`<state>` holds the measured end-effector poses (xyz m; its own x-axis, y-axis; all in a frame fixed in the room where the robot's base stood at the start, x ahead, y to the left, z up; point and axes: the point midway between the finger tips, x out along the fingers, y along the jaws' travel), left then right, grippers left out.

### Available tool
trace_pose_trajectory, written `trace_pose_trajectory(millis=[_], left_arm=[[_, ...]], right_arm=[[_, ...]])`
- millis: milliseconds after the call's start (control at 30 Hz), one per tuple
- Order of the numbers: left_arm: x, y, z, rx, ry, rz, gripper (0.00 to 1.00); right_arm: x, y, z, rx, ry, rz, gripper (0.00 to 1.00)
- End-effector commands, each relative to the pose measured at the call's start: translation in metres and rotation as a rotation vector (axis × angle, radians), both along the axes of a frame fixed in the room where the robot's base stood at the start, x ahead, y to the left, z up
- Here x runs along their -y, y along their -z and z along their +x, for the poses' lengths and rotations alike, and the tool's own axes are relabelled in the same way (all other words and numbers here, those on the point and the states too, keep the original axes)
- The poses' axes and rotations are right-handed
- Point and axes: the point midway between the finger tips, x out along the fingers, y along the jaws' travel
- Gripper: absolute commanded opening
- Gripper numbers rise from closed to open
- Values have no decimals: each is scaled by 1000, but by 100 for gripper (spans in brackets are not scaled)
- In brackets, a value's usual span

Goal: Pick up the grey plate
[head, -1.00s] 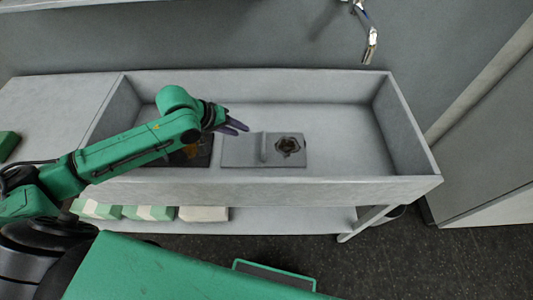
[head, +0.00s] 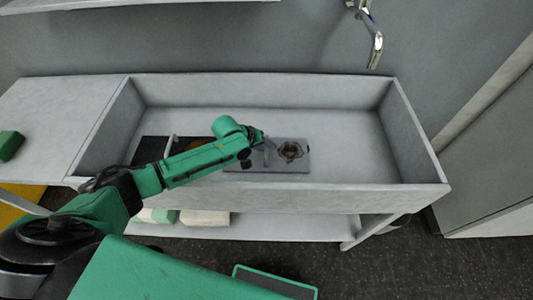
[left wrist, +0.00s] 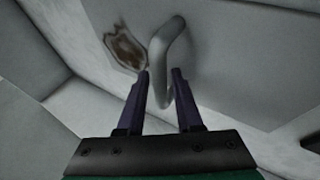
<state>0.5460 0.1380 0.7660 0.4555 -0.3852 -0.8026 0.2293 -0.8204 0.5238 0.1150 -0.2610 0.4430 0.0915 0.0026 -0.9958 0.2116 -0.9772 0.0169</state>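The grey plate (head: 298,166) lies flat on the floor of the grey trough, with a raised handle (head: 267,156) and a dark-rimmed hole (head: 290,151). In the left wrist view the plate (left wrist: 235,45) fills much of the upper part, with its handle (left wrist: 165,55) upright and the hole (left wrist: 125,47) to its left. My left gripper (left wrist: 160,82) is open, its two dark fingers apart on either side of the near end of the handle. In the head view my left gripper (head: 266,146) partly covers the plate. My right gripper is not in view.
The trough (head: 330,195) has raised walls all round. A dark plate (head: 151,150) with a light handle lies left of the grey plate, partly behind my arm. A metal tap (head: 374,40) hangs above the back wall. The trough's right part is clear.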

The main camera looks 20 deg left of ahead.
Motion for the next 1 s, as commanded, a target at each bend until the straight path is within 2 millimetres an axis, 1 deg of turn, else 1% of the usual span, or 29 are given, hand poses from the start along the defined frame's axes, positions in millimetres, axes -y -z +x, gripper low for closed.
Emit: trace_pose_trajectory(millis=[67, 100, 167, 200, 1000], left_arm=[[0, 0, 0, 0, 0, 0, 35], [0, 0, 0, 0, 0, 0, 31], [0, 0, 0, 0, 0, 0, 8], [0, 0, 0, 0, 0, 0, 0], [-1, -1, 0, -1, -2, -1, 0]], right_arm=[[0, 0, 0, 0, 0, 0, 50], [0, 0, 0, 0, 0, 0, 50], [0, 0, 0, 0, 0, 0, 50], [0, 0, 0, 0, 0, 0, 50], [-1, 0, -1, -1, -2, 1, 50]])
